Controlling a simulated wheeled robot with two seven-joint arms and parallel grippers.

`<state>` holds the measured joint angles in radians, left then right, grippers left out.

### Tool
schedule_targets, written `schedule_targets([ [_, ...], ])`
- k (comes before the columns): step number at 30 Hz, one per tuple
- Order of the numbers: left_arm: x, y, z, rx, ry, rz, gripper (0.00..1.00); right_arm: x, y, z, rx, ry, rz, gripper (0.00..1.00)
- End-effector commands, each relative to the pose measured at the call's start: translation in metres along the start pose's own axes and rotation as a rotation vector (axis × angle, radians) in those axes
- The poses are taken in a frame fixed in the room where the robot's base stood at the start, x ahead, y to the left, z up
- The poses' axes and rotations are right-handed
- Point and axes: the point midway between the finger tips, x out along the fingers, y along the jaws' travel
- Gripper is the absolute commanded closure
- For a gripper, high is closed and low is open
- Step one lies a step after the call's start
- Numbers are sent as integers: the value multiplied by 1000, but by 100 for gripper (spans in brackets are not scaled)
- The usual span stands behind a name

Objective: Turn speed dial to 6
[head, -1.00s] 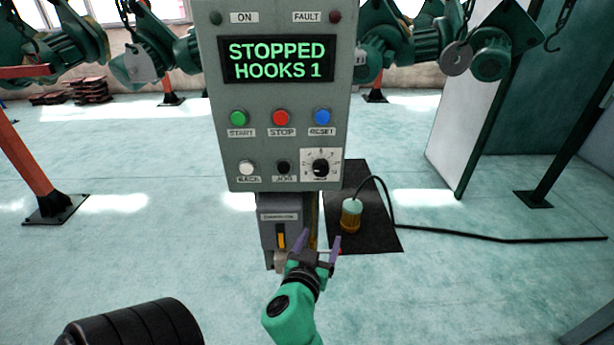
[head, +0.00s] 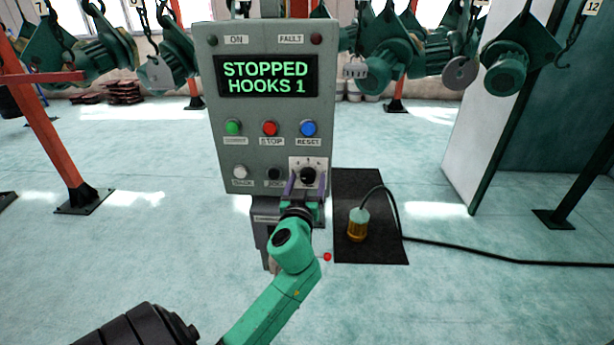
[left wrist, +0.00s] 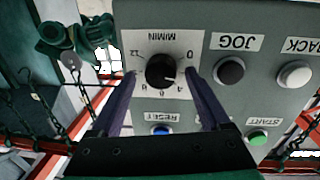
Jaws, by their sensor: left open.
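The black speed dial (head: 308,175) sits on a white scale plate at the lower right of the grey control panel (head: 226,110). My left gripper (head: 306,184) is open in front of it, one finger on each side. In the left wrist view the panel appears upside down, and the dial (left wrist: 160,71) lies between the open fingertips. A visible gap seems to remain on both sides, though contact is hard to judge. The display reads STOPPED, HOOKS 1. My right gripper is not in view.
The JOG button (left wrist: 230,71) is close beside one finger, and the blue RESET button (head: 308,129) is just above the dial.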

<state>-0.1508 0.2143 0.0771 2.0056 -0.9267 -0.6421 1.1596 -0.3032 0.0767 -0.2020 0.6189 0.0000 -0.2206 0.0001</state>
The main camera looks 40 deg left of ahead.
Motion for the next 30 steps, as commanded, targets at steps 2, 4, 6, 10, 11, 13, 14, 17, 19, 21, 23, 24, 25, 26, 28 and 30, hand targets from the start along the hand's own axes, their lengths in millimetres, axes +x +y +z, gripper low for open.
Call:
schedule_targets([
  [2,2,0,0,0,1,0,20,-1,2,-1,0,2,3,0],
  [4,2,0,1,0,0,0,20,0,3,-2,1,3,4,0],
  [6,2,0,1,0,0,0,20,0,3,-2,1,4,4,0],
  [10,2,0,1,0,0,0,58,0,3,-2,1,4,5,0],
  [11,2,0,1,0,0,0,70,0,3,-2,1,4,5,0],
  [13,2,0,1,0,0,0,97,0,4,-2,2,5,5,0],
  [14,1,0,1,0,0,0,100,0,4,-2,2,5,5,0],
  [17,1,0,1,1,0,0,100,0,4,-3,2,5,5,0],
  [19,1,0,1,6,-1,0,100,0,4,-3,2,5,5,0],
  [21,1,0,1,15,-2,0,100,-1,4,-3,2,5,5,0],
  [23,1,0,0,27,-3,0,100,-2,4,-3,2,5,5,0],
  [24,1,0,0,40,-4,0,100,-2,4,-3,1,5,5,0],
  [25,1,0,0,50,-5,0,100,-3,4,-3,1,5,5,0],
  [26,1,0,0,62,-7,0,100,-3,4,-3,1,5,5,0],
  [28,1,0,0,97,-10,0,100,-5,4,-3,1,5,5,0],
  [30,1,0,0,139,-14,-1,100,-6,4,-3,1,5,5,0],
])
